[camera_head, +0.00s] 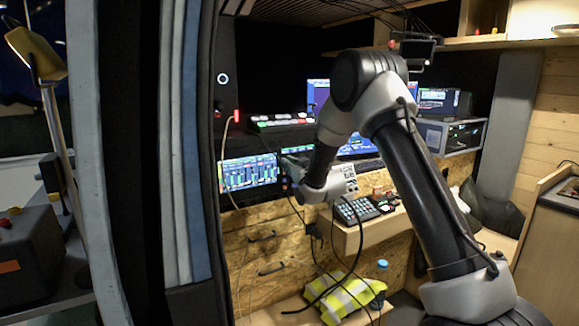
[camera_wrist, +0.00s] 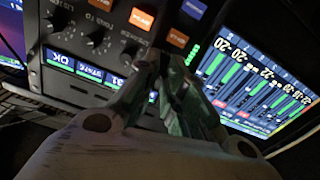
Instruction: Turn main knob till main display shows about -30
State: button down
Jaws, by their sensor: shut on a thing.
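My gripper (camera_wrist: 172,72) points at a dark control panel (camera_wrist: 75,12) in the wrist view. Its fingers are closed together at the panel's edge, apparently around a knob that they hide. Other small dark knobs (camera_wrist: 95,40) sit in a row beside it, above small blue displays (camera_wrist: 60,58). To the right, a screen (camera_wrist: 262,85) shows green level bars with tilted numbers, among them what looks like -20. Which readout is the main display I cannot tell. In the head view my gripper (camera_head: 297,172) is partly hidden by my wrist, beside the level screen (camera_head: 249,172).
Orange buttons (camera_wrist: 141,18) and a blue button (camera_wrist: 193,8) lie close to my fingers. In the head view, a keypad (camera_head: 357,210) sits on the desk below my arm. A yellow vest (camera_head: 347,298) and loose cables lie lower down.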

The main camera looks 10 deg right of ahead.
jog(key=shift+n, duration=0.3)
jog(key=c, duration=1.7)
grip_release()
jog(key=shift+s, duration=0.1)
jog(key=v, duration=1.1)
jog(key=shift+s+d, duration=0.2)
jog(key=shift+s, duration=0.15)
